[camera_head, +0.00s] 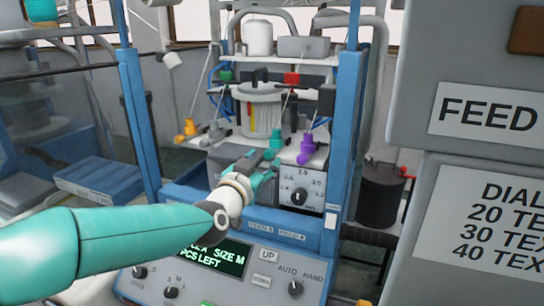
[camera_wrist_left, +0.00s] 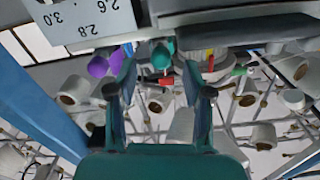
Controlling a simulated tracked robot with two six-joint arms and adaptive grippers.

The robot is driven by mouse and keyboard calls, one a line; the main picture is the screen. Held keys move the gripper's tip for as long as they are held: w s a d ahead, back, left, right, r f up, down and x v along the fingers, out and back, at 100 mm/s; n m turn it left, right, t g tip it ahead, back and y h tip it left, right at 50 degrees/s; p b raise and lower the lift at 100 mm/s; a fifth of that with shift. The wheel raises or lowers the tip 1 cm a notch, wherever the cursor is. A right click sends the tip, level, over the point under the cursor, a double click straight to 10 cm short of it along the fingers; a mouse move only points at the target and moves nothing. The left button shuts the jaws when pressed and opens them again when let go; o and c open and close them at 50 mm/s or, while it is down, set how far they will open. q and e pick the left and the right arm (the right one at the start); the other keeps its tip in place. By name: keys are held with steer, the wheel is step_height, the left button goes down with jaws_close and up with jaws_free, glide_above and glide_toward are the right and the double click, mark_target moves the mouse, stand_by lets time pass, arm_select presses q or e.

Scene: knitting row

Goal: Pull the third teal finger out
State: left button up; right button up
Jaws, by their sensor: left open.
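A teal finger piece (camera_head: 276,140) hangs at the front of the machine shelf, left of a purple one (camera_head: 306,149). In the left wrist view the teal piece (camera_wrist_left: 162,55) lies beyond and between my jaws, and the purple piece (camera_wrist_left: 98,66) is left of them. My left gripper (camera_head: 262,167) is open, just below and in front of the nearer teal piece. I cannot tell whether it touches it. In the left wrist view the jaws (camera_wrist_left: 158,72) look empty. My right gripper is out of view.
A dial panel (camera_head: 301,190) stands right of the gripper. Blue posts (camera_head: 346,120) flank the opening. A control panel (camera_head: 225,285) is below. Yellow pieces (camera_head: 189,128) hang at the left of the shelf. A large grey cabinet (camera_head: 420,80) fills the right side.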

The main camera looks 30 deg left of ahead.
mark_target(277, 144)
arm_select(q)
steer(key=shift+x, duration=1.5)
jaws_close()
